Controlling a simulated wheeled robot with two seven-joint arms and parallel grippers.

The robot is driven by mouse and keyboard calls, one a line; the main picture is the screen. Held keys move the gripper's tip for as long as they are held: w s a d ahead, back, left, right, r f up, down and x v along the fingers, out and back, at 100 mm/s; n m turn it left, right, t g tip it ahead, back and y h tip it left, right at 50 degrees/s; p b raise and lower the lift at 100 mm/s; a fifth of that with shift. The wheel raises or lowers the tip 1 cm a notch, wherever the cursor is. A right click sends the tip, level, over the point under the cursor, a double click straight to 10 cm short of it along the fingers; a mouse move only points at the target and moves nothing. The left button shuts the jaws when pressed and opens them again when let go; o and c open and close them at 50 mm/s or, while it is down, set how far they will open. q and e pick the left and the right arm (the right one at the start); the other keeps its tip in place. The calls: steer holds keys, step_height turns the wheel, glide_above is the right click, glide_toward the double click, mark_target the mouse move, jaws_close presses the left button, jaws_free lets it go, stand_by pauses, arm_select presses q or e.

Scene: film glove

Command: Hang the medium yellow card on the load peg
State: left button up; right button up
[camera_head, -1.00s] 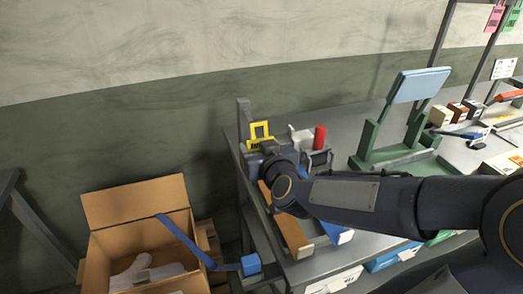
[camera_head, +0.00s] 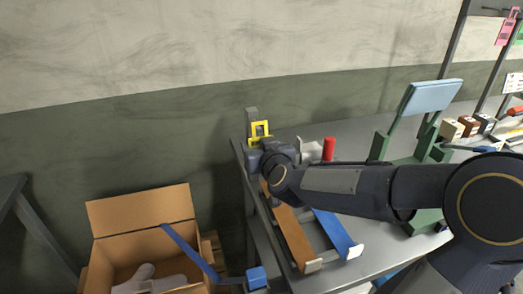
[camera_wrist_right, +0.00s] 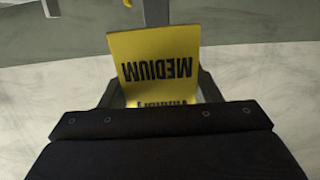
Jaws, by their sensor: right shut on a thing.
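The yellow card (camera_wrist_right: 155,66) reads MEDIUM, upside down in the right wrist view, and stands between the finger bars there. In the head view a yellow frame-like piece (camera_head: 260,128) shows just above my right gripper (camera_head: 262,150). My right gripper is shut on the card at the far left corner of the bench. A grey post (camera_head: 251,117) stands right behind the yellow piece. A grey upright (camera_wrist_right: 156,12) also shows beyond the card's top edge in the wrist view. I cannot make out the load peg itself or whether the card touches it. My left gripper is out of view.
Orange (camera_head: 292,236) and blue (camera_head: 337,234) strips lie on the grey bench (camera_head: 352,262). A red cylinder (camera_head: 329,149) and a green stand with a light blue panel (camera_head: 431,97) are to the right. An open cardboard box (camera_head: 140,212) is at lower left.

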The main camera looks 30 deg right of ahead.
steer(key=shift+f+b+x, duration=0.25)
steer(key=shift+b+x, duration=0.1)
steer(key=shift+x, duration=0.9)
steer(key=o, duration=1)
